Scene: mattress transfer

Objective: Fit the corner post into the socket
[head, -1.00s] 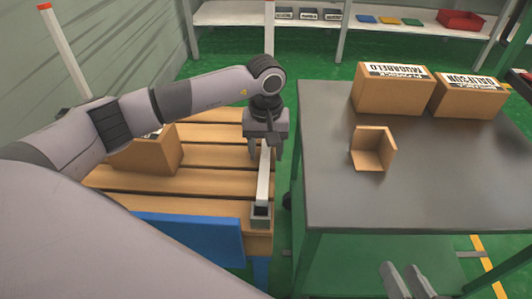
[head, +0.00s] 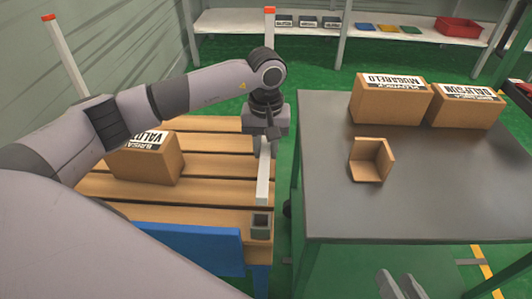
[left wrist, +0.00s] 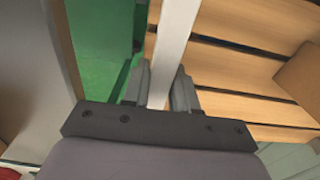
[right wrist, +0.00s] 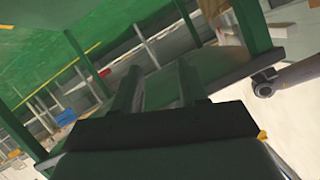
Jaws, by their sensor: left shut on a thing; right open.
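My left gripper (head: 264,138) is shut on a white, square corner post (head: 262,185). In the left wrist view the post (left wrist: 176,45) runs between the fingers (left wrist: 160,92). The post stands roughly upright at the pallet's right side. The grey square socket (head: 261,226) sits at the pallet's near right corner with its dark opening showing. The post's lower end appears just behind and above the socket, apart from it; the exact height is unclear. My right gripper (head: 402,286) is open and empty at the bottom of the head view; it also shows in the right wrist view (right wrist: 158,82).
The slatted wooden pallet (head: 210,187) carries a cardboard box (head: 148,164) and has a blue panel (head: 190,245) in front. A red-tipped post (head: 62,55) stands far left. The dark table (head: 440,185) to the right holds two boxes and an open corner piece (head: 368,162).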

